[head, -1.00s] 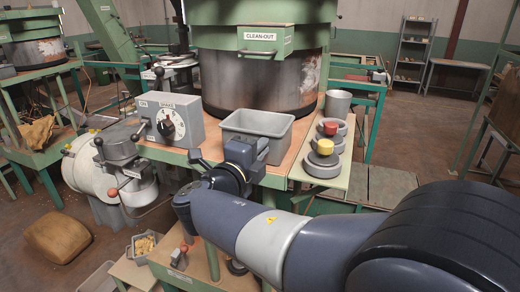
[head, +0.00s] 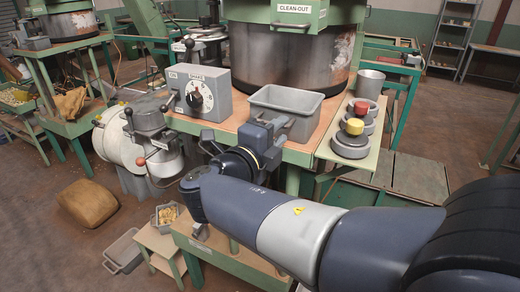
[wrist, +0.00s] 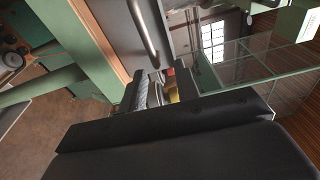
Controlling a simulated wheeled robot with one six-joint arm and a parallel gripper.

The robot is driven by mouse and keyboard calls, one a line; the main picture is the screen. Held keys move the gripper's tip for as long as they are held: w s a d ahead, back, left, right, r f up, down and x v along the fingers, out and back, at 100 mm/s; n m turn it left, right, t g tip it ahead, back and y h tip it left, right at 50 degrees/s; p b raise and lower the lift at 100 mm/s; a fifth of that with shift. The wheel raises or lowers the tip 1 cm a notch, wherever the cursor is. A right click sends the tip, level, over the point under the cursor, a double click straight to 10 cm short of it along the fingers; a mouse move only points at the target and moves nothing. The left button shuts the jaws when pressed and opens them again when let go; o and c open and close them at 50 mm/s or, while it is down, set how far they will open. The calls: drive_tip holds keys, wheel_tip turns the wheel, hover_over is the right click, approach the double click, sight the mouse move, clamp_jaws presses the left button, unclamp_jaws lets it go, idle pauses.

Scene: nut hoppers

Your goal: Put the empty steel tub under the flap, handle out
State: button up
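A grey, empty-looking rectangular tub (head: 303,105) stands upright on the orange-brown tabletop. It is in front of the round hopper, below the green flap marked CLEAN-OUT (head: 293,12). In the wrist view a bright metal bar handle (wrist: 144,32) runs along a grey wall. My gripper (head: 282,128) is at the near side of the tub and hides part of its front wall. In the wrist view my gripper (wrist: 162,88) has its fingers apart, just beyond the handle's lower end. A gap with yellow and grey behind shows between them. Contact with the handle cannot be told.
A control box with a dial (head: 200,92) stands left of the tub. Round weights with red and yellow knobs (head: 352,142) and a steel cup (head: 370,82) stand on the right shelf. Lower left are a tub of nuts (head: 166,217) and another grey tub (head: 123,252).

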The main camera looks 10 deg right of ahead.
sight(286, 127)
drive_tip(key=v, duration=0.7)
drive_tip(key=shift+s+a+b, duration=0.2)
drive_tip(key=shift+s+b, duration=0.05)
drive_tip(key=shift+b, duration=0.1)
drive_tip(key=shift+w+d, duration=0.1)
drive_tip(key=shift+p+x, duration=0.65)
drive_tip(key=shift+x, duration=5.2)
